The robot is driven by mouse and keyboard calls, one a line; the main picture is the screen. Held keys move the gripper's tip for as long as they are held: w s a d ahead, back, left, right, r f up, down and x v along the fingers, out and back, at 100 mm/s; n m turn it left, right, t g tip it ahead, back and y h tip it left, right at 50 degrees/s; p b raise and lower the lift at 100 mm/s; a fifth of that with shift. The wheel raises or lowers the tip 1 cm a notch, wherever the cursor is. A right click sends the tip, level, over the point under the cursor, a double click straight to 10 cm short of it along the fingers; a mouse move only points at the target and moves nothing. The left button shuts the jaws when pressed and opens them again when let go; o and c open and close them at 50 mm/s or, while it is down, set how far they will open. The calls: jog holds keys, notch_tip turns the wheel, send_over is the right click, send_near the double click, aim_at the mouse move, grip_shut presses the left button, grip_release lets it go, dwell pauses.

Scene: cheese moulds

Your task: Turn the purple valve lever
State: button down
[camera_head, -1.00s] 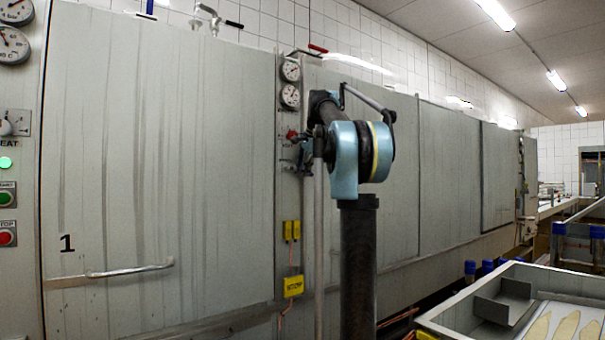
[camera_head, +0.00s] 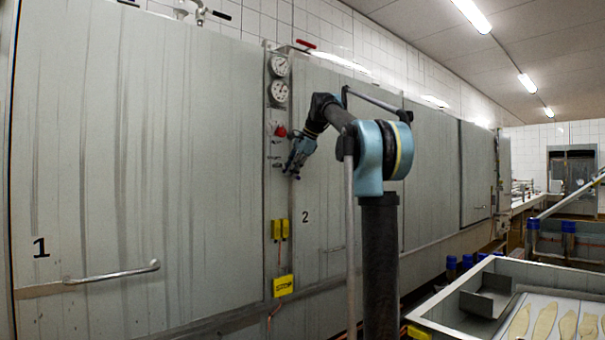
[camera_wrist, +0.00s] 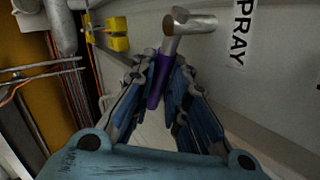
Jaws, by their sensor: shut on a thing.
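The purple valve lever (camera_wrist: 154,90) shows in the wrist view as a slim purple bar between my fingers. A silver metal stem with a crosspiece (camera_wrist: 186,28) is at its far end. My gripper (camera_wrist: 162,64) is shut on the lever, with a dark-blue padded finger on each side. In the head view my gripper (camera_head: 297,158) is at the narrow instrument strip between doors 1 and 2, below the red knob (camera_head: 281,131). The lever cannot be made out in the head view.
Two round gauges (camera_head: 278,80) sit above my gripper. Yellow boxes (camera_head: 283,285) are below it on the strip. Door 1 has a bar handle (camera_head: 110,273). A metal tray (camera_head: 540,290) with pale flat pieces stands at the lower right.

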dwell(0.3)
jog(key=c, duration=1.8)
grip_release()
jog(key=shift+d, duration=0.1)
jog(key=shift+c, duration=0.2)
jog(key=shift+r, duration=0.1)
jog(key=v, duration=1.1)
jog(key=shift+d+r, duration=0.2)
jog(key=shift+d, duration=0.05)
jog(key=shift+s, duration=0.1)
jog(key=s+d+f+n+h, duration=0.1)
jog(key=s+d+f+n, duration=0.2)
jog(key=s+f, duration=1.1)
jog(key=s+d+f+n+g+h, duration=0.1)
jog(key=s+f+n, duration=0.5)
jog(key=s+f, duration=0.8)
jog(key=s+d+f+n+g+h, duration=0.1)
jog(key=s+d+f+n+h, duration=0.2)
jog(key=s+f, duration=1.1)
notch_tip(320, 180, down, 20)
jog(key=shift+d+f+n, duration=0.1)
jog(key=shift+d+n, duration=0.7)
jog(key=shift+d, duration=0.25)
